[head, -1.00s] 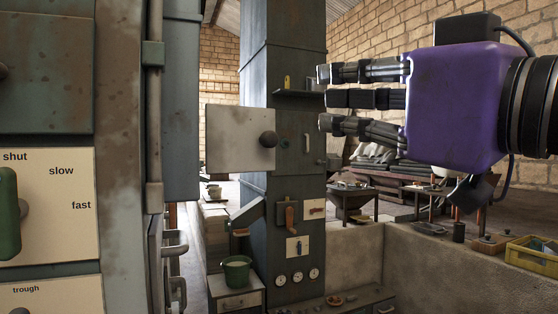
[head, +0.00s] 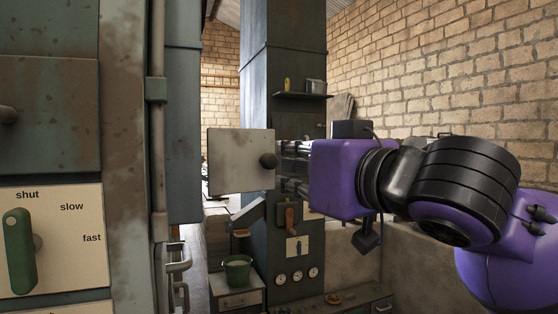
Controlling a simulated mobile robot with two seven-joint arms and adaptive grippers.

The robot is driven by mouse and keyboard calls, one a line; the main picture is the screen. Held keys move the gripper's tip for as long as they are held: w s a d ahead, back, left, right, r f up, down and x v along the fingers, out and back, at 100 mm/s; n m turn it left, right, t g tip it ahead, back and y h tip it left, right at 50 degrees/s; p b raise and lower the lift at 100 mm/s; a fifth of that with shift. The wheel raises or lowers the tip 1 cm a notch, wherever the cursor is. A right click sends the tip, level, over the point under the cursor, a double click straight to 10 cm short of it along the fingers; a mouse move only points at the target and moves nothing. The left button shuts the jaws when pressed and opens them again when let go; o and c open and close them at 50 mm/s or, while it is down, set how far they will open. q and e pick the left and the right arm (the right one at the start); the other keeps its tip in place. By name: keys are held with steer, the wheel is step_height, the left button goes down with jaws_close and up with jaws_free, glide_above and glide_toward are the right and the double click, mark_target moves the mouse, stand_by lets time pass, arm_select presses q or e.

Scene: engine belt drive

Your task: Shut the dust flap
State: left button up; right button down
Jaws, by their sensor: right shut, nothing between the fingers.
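The dust flap seems to be the pale square plate (head: 226,160) with a dark round knob (head: 268,161), at the left front of the tall grey-blue column (head: 285,60). It overhangs the column's left side and appears to stand out from it, open. My right gripper (head: 284,164) comes in from the right, just right of the plate and knob. Its dark fingers are shut and empty, with the tips partly hidden at the plate's right edge. I cannot tell whether they touch it. My left gripper is not in view.
A near cabinet with a green lever (head: 20,250) marked shut, slow and fast fills the left side. A small shelf (head: 302,95) juts from the column above my gripper. Below are an orange-handled lever (head: 290,216), gauges (head: 297,278) and a green bucket (head: 237,270).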

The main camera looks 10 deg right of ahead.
mark_target(270, 162)
steer(key=x, duration=0.2)
steer(key=shift+w+a, duration=0.15)
steer(key=shift+w, duration=0.2)
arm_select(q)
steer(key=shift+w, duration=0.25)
arm_select(e)
steer(key=shift+w+a, duration=0.1)
steer(key=shift+w, duration=0.05)
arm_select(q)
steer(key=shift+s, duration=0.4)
